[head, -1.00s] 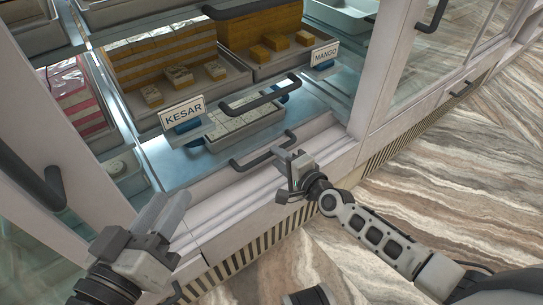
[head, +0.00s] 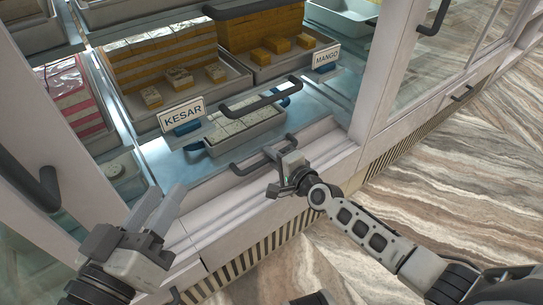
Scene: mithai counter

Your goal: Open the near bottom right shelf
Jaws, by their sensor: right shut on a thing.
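The near bottom right shelf shows its pale front rim (head: 215,186) low in the counter, with a dark bar handle (head: 245,167) along it. My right gripper (head: 277,159) is shut on the right part of this handle, and its jaws hide part of the bar. The shelf looks pushed in, level with the counter frame. My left gripper (head: 160,205) is in front of the counter at lower left, away from the handle. Its two fingers look parallel with a narrow gap and nothing between them.
Above is another bar handle (head: 260,97), near a small tray (head: 250,137) of pale sweets. The KESAR sign (head: 183,115) and MANGO sign (head: 326,56) stand by sweet trays. A white post (head: 385,70) rises at right. The striped floor (head: 460,170) in front is clear.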

